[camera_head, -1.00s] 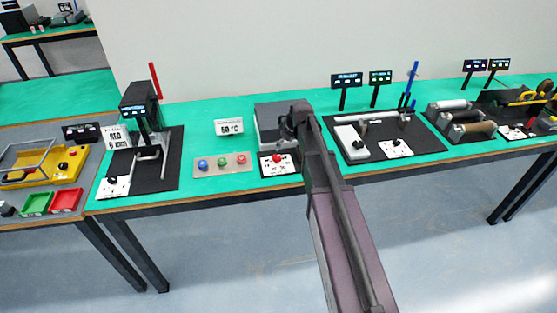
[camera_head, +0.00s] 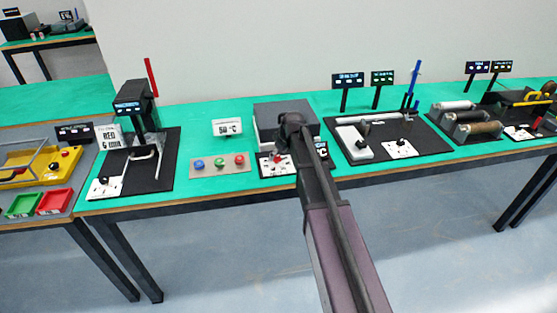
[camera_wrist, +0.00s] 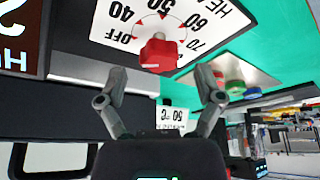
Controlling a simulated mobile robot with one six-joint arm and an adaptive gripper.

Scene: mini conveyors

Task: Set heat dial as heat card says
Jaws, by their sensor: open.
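The heat card (camera_head: 227,127) is a small white sign standing on the green bench, and it appears to read 50 °C. It also shows upside down in the wrist view (camera_wrist: 172,115). The heat dial is a red knob (camera_wrist: 160,52) on a white plate (camera_wrist: 112,40) marked OFF, 40, 50, 60 and 70. The knob's exact setting is hard to tell. In the head view the red knob (camera_head: 278,159) is partly beside my arm. My gripper (camera_wrist: 160,76) is open and empty, its fingertips short of the knob and to either side of it.
A grey box (camera_head: 268,118) stands behind the dial. A panel (camera_head: 222,164) with blue, green and red buttons lies to its left. A black press (camera_head: 140,120) stands further left, and a black-based fixture (camera_head: 425,140) to the right. A dark display (camera_wrist: 20,40) is close in the wrist view.

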